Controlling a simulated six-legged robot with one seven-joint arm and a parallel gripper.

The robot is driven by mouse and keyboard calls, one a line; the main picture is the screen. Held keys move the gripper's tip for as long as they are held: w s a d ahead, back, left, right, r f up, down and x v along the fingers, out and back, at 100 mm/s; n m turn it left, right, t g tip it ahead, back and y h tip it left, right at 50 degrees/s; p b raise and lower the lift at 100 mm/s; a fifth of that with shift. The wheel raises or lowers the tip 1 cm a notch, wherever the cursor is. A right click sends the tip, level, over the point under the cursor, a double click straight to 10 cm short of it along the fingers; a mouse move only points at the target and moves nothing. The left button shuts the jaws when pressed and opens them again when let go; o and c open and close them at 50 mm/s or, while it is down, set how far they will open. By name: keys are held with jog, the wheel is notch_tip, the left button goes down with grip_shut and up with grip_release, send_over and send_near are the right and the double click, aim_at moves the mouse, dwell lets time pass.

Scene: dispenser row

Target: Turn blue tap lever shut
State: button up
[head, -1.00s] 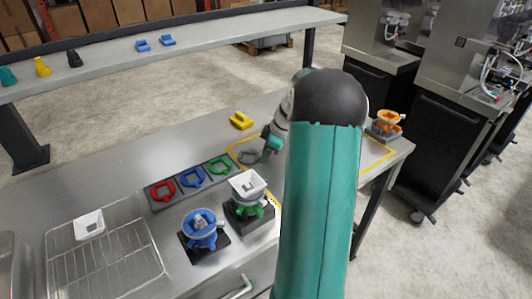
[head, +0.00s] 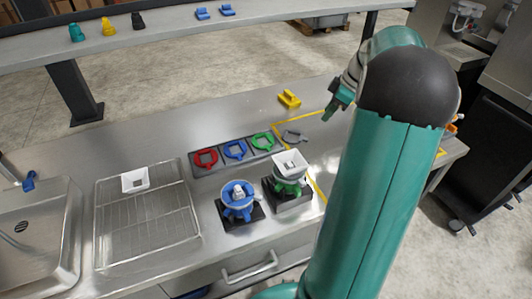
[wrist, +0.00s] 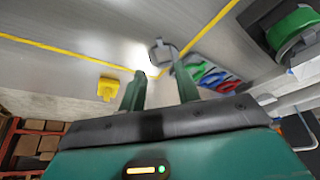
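A small blue lever (head: 29,181) stands at the back edge of the sink (head: 40,235), at the far left of the head view. It looks like the blue tap lever, but it is too small to tell its exact setting. My gripper (head: 336,106) is well to the right of it, raised over the back of the bench. In the wrist view my gripper (wrist: 160,88) has its two fingers apart with nothing between them. The blue lever does not show in the wrist view.
A blue dispenser (head: 238,208) and a green one (head: 287,185) stand mid-bench. Coloured rings sit in a tray (head: 236,158) behind them. A yellow block (head: 290,99) lies farther back.

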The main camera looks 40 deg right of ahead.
jog(key=s+a+r+m+h, duration=0.15)
jog(key=a+r, duration=0.25)
jog(key=a, duration=0.9)
jog(key=w+a+r+m+h, duration=0.15)
jog(key=a+r, duration=0.25)
jog(key=a, duration=0.9)
jog(key=s+a+f+m+t, duration=0.1)
jog(key=s+a+f+m, duration=0.1)
jog(key=s+a, duration=1.1)
jog(key=shift+s+a+m+t, duration=0.15)
jog(key=shift+a+m+t, duration=0.25)
jog(key=shift+a+m, duration=0.5)
jog(key=o, duration=0.3)
jog(key=shift+a, duration=0.1)
